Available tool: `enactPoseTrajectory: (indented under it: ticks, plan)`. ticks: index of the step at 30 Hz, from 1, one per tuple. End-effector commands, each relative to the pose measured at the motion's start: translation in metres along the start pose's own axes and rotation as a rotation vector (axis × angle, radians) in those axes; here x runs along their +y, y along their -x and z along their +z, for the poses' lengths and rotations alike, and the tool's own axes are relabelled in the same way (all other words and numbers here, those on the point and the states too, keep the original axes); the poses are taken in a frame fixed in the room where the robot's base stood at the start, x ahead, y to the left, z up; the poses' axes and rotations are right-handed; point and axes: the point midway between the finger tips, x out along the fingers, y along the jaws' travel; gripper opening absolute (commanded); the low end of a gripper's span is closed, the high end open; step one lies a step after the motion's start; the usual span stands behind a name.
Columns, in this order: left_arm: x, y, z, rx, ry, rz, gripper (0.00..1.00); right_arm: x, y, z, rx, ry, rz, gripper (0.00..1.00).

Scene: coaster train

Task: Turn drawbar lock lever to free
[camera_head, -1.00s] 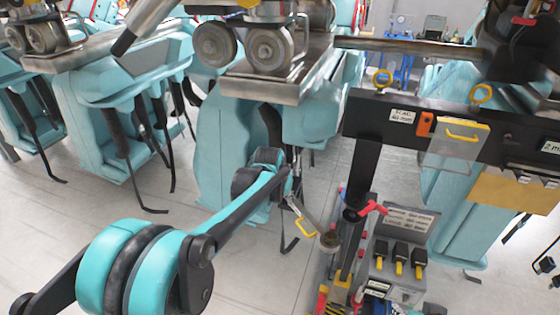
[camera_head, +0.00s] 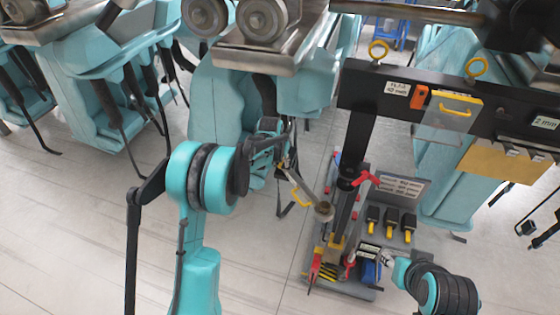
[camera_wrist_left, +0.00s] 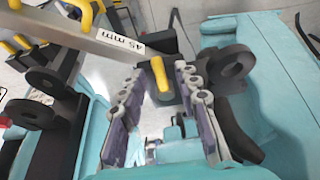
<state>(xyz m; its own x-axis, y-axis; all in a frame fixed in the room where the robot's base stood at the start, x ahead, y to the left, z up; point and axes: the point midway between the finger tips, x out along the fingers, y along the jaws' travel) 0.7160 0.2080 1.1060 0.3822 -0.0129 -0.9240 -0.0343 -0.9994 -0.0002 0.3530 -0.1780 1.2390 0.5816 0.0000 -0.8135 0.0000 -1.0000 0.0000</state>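No part is legibly marked as the drawbar lock lever. A grey bar (camera_head: 307,187) with a yellow handle (camera_head: 300,199) slants beside the dark post; in the left wrist view the bar (camera_wrist_left: 75,40) has a "45 mm" label. A red lever (camera_head: 366,179) sticks out from the post, right of the bar. My left gripper (camera_head: 287,165) is at the bar's upper end, small and partly hidden. In the left wrist view its fingers (camera_wrist_left: 160,100) are apart, with the yellow handle (camera_wrist_left: 160,75) between them and gaps on both sides. My right arm is at lower right; its gripper is unclear.
A black beam (camera_head: 450,108) with yellow rings and labels spans the right. Teal coaster cars (camera_head: 90,90) fill the left and back. Grey floor (camera_head: 80,230) is open at lower left.

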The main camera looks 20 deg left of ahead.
Motion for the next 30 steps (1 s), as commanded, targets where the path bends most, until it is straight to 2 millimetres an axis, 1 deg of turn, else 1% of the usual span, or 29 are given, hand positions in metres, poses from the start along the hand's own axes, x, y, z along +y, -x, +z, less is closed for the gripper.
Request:
enactPoseTrajectory:
  ticks: [6, 7, 8, 9, 10, 22, 26, 30]
  plan:
    - [0.0, -0.001, 0.0, 0.0, 0.0, 0.0, 0.32, 0.0, 0.0, 0.0, 0.0, 0.0, 0.0, 0.4]
    - [0.0, 0.0, 0.0, 0.0, 0.0, 0.0, 0.27, 0.0, 0.0, 0.0, 0.0, 0.0, 0.0, 0.4]
    - [0.0, 0.0, 0.0, 0.0, 0.0, 0.0, 0.19, 0.0, 0.0, 0.0, 0.0, 0.0, 0.0, 0.4]
    - [0.0, 0.0, 0.0, 0.0, 0.0, 0.0, 0.08, 0.0, 0.0, 0.0, 0.0, 0.0, 0.0, 0.4]
    - [0.0, 0.0, 0.0, 0.0, 0.0, 0.0, 0.0, 0.0, 0.0, 0.0, 0.0, 0.0, 0.0, 0.4]
    - [0.002, 0.0, 0.0, 0.0, 0.021, -0.009, 0.0, 0.0, -0.002, 0.001, 0.0, 0.0, 0.0, 0.4]
    - [0.004, -0.001, 0.0, 0.0, 0.066, -0.028, 0.0, 0.0, -0.004, 0.003, 0.0, 0.0, 0.0, 0.4]
    - [0.01, -0.002, 0.0, 0.001, 0.147, -0.061, 0.0, 0.0, -0.009, 0.007, 0.0, 0.0, 0.0, 0.4]
